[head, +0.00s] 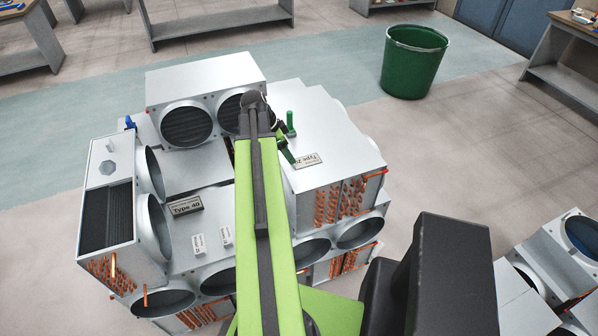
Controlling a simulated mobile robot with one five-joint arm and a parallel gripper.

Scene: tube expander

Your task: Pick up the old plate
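Two label plates lie on the grey metal units. A light plate reading "Type 2", with its last character unclear (307,161), lies on top of the right unit (325,130). A darker plate reading "Type 40" (185,206) lies on the lower unit left of my arm. I cannot tell from their looks which is the old plate. My gripper (289,156) is beyond the end of my green arm, close to the left end of the light plate. The arm partly hides it. Its fingers are too small to tell whether they are open or touching the plate.
Two small white tags (198,244) (225,236) lie on the lower unit. Units with round fan openings and copper pipes crowd around the arm. A green bin (414,62) stands on open floor at the back right.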

